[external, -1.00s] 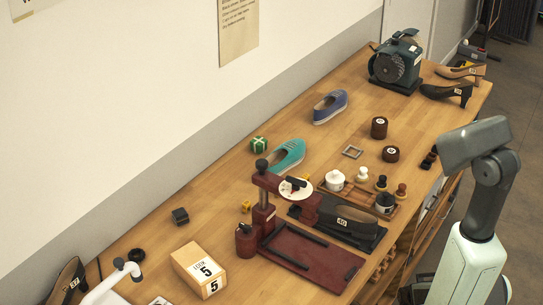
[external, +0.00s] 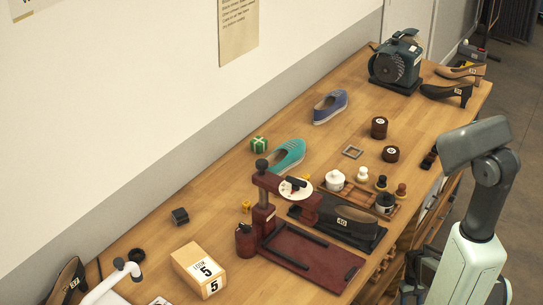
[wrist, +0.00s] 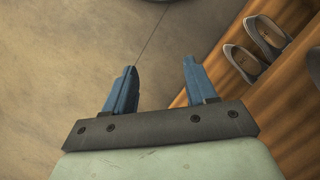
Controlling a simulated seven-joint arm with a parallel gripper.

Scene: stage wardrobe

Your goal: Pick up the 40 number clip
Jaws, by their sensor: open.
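The small white clip marked 40 (external: 342,222) sits on a dark shoe (external: 352,215), which lies on a black base beside the dark red press near the table's front edge. My gripper (wrist: 155,85) shows in the wrist view with its two blue fingers apart and nothing between them. It points down at the floor beside the wooden bench. In the external view my arm stands at the right, and the fingers are hard to make out there. The clip is not in the wrist view.
The dark red press (external: 262,215) stands left of the shoe. A wooden tray (external: 348,190) with small pots and stamps lies behind it. A wooden block marked 5 (external: 200,270) is at the front left. Grey shoes (wrist: 258,45) sit on a lower shelf.

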